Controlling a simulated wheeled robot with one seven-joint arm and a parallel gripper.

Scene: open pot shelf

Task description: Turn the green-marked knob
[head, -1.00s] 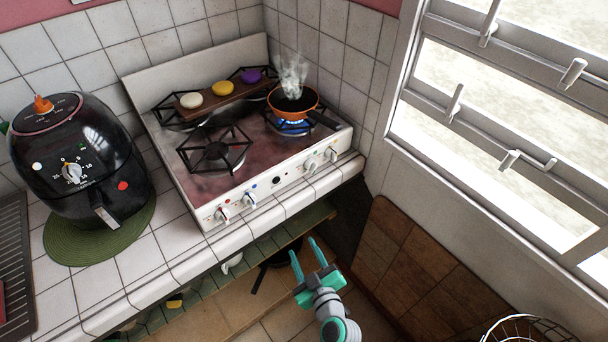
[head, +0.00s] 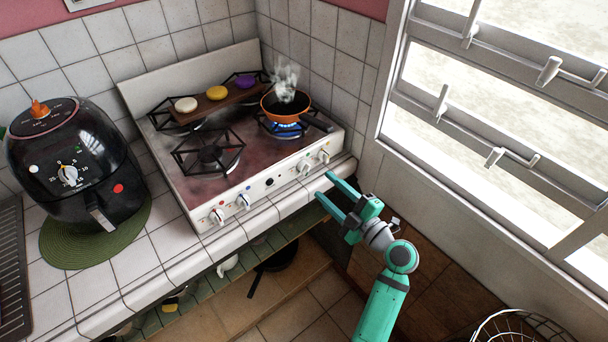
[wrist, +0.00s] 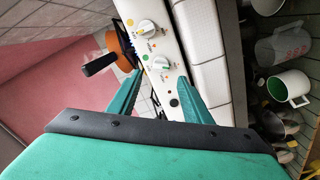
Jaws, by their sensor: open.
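The green-marked knob (head: 304,168) is a white knob on the stove's front panel, second from the right. In the wrist view the knob (wrist: 160,63) has a green dot (wrist: 145,57) beside it and shows just beyond and between my fingertips. My gripper (head: 325,186) is open and empty, in front of the panel's right part, with its fingers pointing toward the stove. In the wrist view the gripper (wrist: 160,78) has its two fingers spread apart. No contact with the knob shows.
A yellow-marked knob (wrist: 147,28) is beside it. Red-marked (head: 217,217) and blue-marked (head: 243,202) knobs are at left. The tiled counter edge (head: 262,222) runs below; the window is at right.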

